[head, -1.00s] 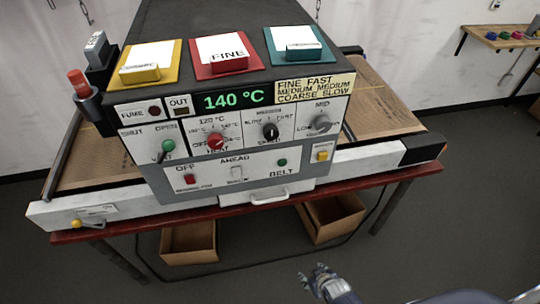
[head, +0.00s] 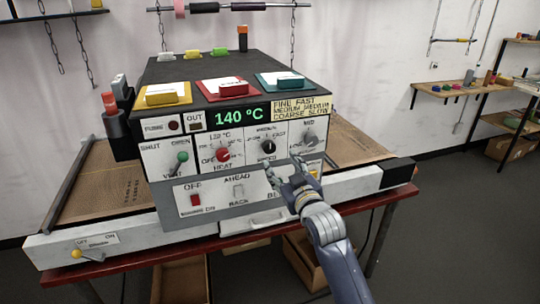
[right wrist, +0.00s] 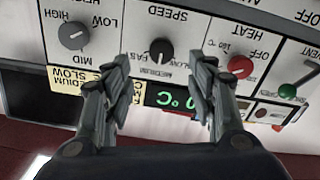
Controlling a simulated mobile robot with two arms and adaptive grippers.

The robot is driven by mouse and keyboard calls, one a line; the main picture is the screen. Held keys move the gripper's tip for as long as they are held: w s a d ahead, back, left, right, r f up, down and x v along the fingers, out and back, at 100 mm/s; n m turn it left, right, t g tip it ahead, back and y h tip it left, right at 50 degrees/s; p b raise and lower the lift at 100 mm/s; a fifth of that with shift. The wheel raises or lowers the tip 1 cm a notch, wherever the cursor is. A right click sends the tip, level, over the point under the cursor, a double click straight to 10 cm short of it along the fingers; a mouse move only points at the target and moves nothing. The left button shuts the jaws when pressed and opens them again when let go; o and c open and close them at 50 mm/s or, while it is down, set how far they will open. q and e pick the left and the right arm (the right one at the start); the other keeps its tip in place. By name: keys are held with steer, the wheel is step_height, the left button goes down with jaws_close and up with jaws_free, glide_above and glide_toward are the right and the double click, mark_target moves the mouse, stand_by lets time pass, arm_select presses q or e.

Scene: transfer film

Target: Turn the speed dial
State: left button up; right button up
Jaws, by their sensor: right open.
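The speed dial (head: 268,147) is a black knob on the white front panel of the machine, between the red heat dial and a grey dial. It also shows in the upside-down right wrist view (right wrist: 161,50), with the words SPEED and MEDIUM by it. Its exact setting is hard to tell. My right gripper (head: 283,167) is open and empty in front of the panel, just below the speed dial in the head view. In the right wrist view its fingers (right wrist: 165,70) stand apart on either side of the dial, without visible contact. My left gripper is out of view.
The red heat dial (head: 222,155) and grey dial (head: 308,139) sit close on either side. A green-knobbed vent lever (head: 182,157) is further left. The display (head: 240,116) reads 140 °C. A speed sign (head: 301,106) is above. A handle (head: 262,220) is below the panel.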

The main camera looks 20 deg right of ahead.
mark_target(270, 149)
steer(key=w, duration=0.2)
steer(key=w+p, duration=0.1)
steer(key=w, duration=0.4)
steer(key=shift+w+a+p, duration=0.25)
steer(key=shift+w+p, duration=0.05)
steer(key=shift+w, duration=1)
steer(key=c, duration=1)
